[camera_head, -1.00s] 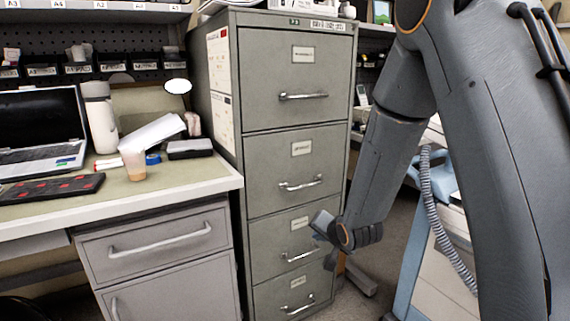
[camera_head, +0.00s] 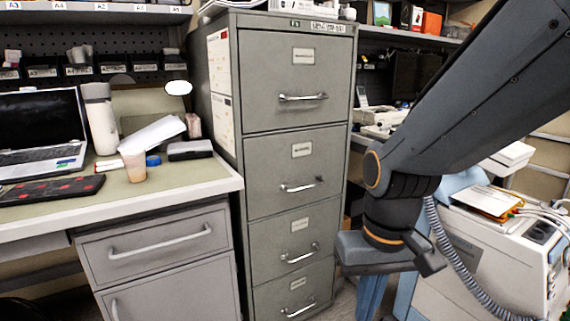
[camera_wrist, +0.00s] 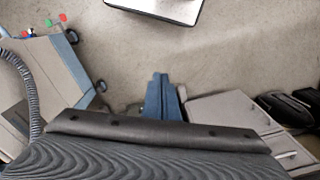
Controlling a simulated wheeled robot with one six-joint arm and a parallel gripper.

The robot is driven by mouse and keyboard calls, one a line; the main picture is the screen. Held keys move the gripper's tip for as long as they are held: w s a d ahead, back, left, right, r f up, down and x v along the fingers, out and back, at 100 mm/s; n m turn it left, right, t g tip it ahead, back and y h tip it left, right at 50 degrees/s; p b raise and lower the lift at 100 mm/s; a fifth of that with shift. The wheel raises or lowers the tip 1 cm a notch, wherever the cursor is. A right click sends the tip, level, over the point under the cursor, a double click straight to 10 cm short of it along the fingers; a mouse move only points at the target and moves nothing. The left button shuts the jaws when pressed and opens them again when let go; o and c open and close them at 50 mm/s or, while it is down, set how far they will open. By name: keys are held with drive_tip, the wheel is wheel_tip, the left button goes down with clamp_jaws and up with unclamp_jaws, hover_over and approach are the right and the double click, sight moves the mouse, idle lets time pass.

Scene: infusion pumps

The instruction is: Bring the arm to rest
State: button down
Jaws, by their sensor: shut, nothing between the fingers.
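My gripper (camera_head: 374,256) hangs at the end of my bent arm in the head view, in front of the right edge of the grey filing cabinet (camera_head: 294,155). The forearm comes down from the upper right to the wrist.
A wheeled medical cart (camera_head: 500,262) with a coiled hose stands close right of the gripper. A desk (camera_head: 190,190) with laptop (camera_head: 42,135) and bottle (camera_head: 100,118) is at left. The wrist view shows bare floor (camera_wrist: 205,60), the cart's wheels at left and drawers (camera_wrist: 235,115) at right.

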drive_tip(key=s+d+r+m+p, duration=0.1)
drive_tip(key=d+r+p, duration=0.4)
drive_tip(key=p, duration=0.8)
wheel_tip(320, 180, up, 2)
drive_tip(key=shift+s+d, duration=0.35)
drive_tip(key=shift+s, duration=0.2)
drive_tip(key=shift+a, duration=0.15)
